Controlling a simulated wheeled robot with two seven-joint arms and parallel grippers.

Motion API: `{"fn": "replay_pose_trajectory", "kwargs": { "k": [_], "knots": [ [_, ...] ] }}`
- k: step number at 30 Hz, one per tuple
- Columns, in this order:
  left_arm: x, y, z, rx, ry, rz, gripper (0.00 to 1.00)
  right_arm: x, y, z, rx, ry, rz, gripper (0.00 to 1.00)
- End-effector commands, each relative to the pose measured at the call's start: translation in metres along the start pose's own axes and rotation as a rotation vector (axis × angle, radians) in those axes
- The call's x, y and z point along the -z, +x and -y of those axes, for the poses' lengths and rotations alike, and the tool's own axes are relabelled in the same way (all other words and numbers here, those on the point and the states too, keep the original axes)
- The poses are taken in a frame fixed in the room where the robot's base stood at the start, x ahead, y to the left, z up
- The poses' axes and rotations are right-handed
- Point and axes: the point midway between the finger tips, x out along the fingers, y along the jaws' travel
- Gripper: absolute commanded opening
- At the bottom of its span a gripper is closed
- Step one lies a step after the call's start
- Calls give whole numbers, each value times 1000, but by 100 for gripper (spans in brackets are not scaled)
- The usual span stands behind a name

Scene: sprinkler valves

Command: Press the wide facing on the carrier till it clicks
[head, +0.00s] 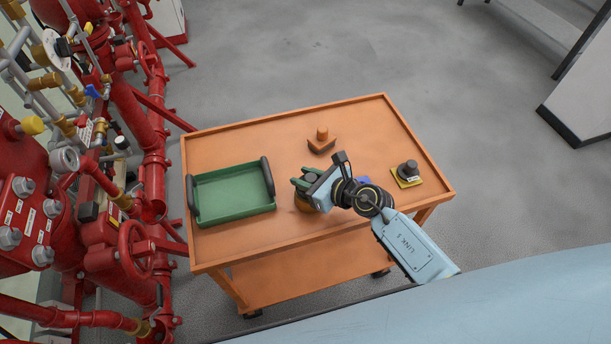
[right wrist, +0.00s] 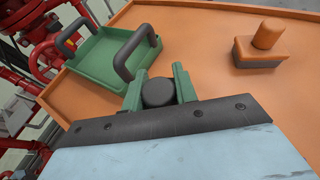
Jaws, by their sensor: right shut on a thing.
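My right gripper (head: 305,184) has green fingers and reaches over the orange cart from the right. In the right wrist view, its fingers (right wrist: 158,88) are shut on a dark round knob (right wrist: 158,93). In the head view, an orange-brown round part (head: 304,204) shows below the fingers; most of it is hidden by the gripper. An orange block with a peg and a dark base (head: 321,140) stands apart behind the gripper. A dark knob on a yellow square plate (head: 407,173) stands at the right. I cannot tell which are the wide facing and the carrier. My left gripper is not in view.
A green tray with dark handles (head: 232,193) sits empty on the left of the orange cart (head: 250,138), which has a raised rim. A small blue thing (head: 363,180) shows partly behind my arm. Red pipes and valves (head: 130,100) stand close left of the cart.

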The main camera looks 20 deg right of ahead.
Motion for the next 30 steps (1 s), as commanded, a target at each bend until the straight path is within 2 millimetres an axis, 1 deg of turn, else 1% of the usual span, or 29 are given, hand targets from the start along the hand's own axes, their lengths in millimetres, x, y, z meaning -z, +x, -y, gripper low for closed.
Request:
{"fn": "replay_pose_trajectory", "kwargs": {
  "k": [17,18,22,23,30],
  "knots": [
    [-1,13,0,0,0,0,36,14,6,0,1,-1,0,6],
    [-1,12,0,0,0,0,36,13,6,0,1,-1,0,34],
    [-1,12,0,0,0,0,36,13,5,0,1,0,0,51],
    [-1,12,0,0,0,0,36,13,5,0,1,0,0,54],
    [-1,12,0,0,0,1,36,13,5,0,0,0,-1,54]
  ]
}}
